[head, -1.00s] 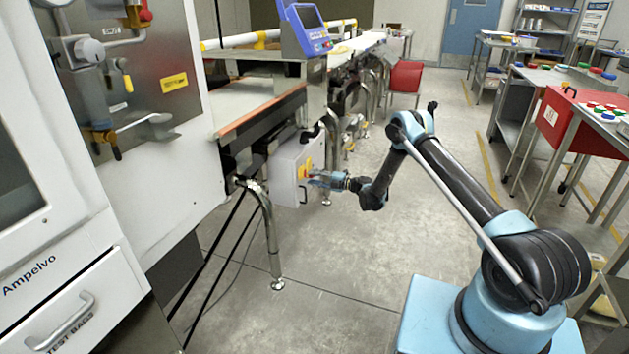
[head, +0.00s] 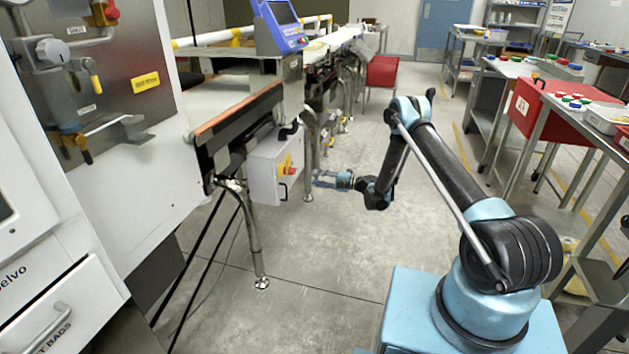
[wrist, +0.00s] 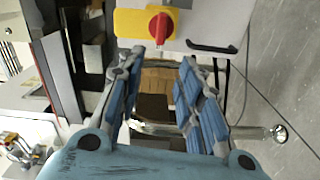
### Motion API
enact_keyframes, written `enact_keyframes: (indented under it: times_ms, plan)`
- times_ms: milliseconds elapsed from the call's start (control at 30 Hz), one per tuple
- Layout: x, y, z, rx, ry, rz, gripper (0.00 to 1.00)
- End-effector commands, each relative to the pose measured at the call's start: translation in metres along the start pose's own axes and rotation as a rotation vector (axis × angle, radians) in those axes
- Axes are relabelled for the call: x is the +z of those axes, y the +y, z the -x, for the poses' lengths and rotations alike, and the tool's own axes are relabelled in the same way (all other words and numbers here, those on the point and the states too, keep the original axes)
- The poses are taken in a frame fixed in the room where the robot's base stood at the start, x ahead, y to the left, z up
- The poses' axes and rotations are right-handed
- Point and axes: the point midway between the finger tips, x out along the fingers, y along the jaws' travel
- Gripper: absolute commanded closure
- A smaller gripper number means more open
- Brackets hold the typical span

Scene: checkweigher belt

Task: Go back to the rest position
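My gripper (head: 325,179) is at the end of my arm, low beside the conveyor frame and just right of a grey switch box (head: 268,172). In the wrist view its two blue-padded fingers (wrist: 160,64) stand apart with nothing between them. The box's red rotary knob on a yellow plate (head: 286,168) shows beyond the fingertips in the wrist view (wrist: 160,26). The fingers look clear of the box and its black handle (wrist: 212,48).
The checkweigher belt (head: 240,108) and its steel legs (head: 252,235) stand left of my arm. A blue display (head: 280,28) sits above. Carts with a red case (head: 535,105) stand at right. The floor (head: 325,245) between is open.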

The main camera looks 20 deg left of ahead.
Motion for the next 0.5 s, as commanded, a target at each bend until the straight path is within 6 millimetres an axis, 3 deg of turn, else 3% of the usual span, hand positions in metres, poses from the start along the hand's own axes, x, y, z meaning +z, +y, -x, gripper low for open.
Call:
enact_keyframes:
  times_ms: [500]
  plan:
    - [0.0021,0.0068,0.0021,-0.008,-0.003,-0.014,0.67]
